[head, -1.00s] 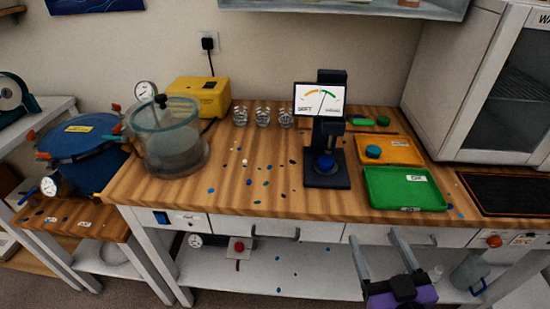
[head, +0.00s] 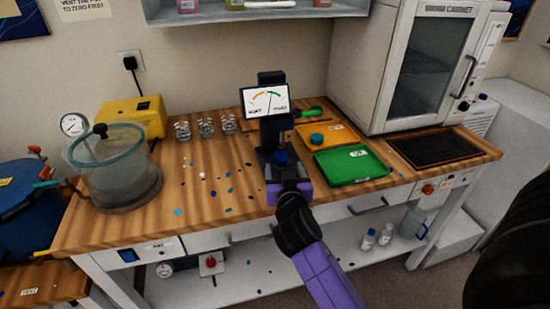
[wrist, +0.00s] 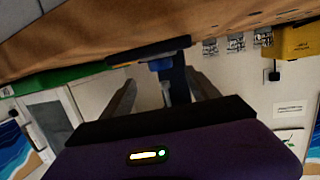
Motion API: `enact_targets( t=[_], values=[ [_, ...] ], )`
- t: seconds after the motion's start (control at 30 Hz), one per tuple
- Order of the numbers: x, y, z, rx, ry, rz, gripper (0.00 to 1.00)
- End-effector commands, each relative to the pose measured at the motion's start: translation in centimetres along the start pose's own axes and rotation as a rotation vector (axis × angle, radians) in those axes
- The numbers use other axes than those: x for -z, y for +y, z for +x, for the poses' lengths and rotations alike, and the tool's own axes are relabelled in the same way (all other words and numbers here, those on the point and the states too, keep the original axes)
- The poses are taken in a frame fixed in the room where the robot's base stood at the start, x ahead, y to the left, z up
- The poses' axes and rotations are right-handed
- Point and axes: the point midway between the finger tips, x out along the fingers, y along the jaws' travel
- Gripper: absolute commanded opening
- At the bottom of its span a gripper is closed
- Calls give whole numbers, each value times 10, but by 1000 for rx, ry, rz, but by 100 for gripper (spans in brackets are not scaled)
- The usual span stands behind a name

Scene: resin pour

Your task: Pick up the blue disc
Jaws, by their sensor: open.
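The blue disc (head: 281,158) sits on the dark base of the hardness tester (head: 272,105), under its head. It also shows as a blue patch in the upside-down wrist view (wrist: 160,64). My gripper (head: 286,180) is at the front of the tester, just short of the disc; its fingers are hard to make out against the dark base. In the wrist view my gripper (wrist: 163,82) is open and empty, with its two grey fingers apart and the disc beyond, roughly between them.
The orange tray (head: 345,132) with a teal disc (head: 316,138) and the green tray (head: 352,166) lie right of the tester. Several glass cups (head: 207,128) and a vacuum chamber (head: 115,170) stand left. A cabinet (head: 425,60) stands at the right.

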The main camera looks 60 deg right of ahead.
Motion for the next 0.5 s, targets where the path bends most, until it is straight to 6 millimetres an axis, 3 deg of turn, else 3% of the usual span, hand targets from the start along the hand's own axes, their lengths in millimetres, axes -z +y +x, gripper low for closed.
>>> enact_targets(
  t=[0.5],
  values=[
    [5,-4,60,1,0,1,70]
  ],
)
